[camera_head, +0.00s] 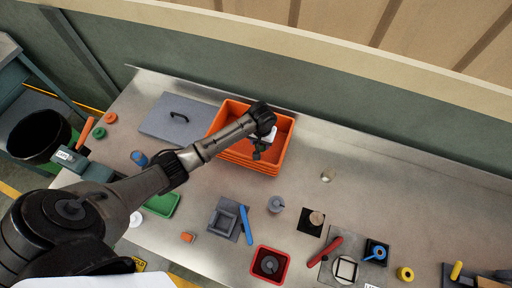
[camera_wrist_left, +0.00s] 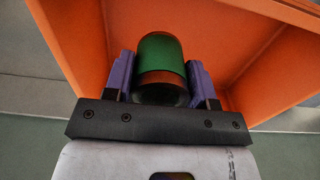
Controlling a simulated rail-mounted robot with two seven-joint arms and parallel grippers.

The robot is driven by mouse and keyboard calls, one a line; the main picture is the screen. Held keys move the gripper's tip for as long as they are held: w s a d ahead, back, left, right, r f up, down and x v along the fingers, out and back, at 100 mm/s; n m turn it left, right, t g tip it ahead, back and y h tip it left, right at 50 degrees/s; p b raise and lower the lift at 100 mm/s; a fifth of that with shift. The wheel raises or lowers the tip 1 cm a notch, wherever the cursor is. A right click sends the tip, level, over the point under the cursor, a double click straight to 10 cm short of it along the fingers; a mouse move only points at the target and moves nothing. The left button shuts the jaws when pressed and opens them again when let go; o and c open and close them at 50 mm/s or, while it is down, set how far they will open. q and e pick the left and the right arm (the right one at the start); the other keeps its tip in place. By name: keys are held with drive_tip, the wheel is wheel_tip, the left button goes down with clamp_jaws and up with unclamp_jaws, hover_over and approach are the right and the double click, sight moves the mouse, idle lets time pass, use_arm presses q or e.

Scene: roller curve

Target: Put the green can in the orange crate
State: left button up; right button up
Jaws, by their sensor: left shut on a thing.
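The orange crate (camera_head: 284,150) stands near the back of the metal table, left of centre in the head view. My left gripper (camera_head: 257,153) is over the crate, and its arm hides part of the crate. In the left wrist view the green can (camera_wrist_left: 160,52) sits between the two purple fingers, which are shut on it. The can has a reddish-brown band below the green. Orange crate walls (camera_wrist_left: 270,75) show around and beyond it. I cannot tell whether the can touches the crate floor. My right gripper is not in view.
A grey lidded panel (camera_head: 168,119) lies left of the crate. In front are a green tray (camera_head: 163,203), a blue bar (camera_head: 246,225), a red bin (camera_head: 286,262) and a grey weight (camera_head: 276,204). A small pale jar (camera_head: 327,175) stands to the right. The back right is clear.

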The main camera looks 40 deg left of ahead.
use_arm(q)
drive_tip(key=shift+f, duration=3.85)
drive_tip(key=shift+f, duration=0.2)
drive_tip(key=o, duration=1)
wheel_tip(320, 180, up, 12)
drive_tip(key=shift+r, duration=0.2)
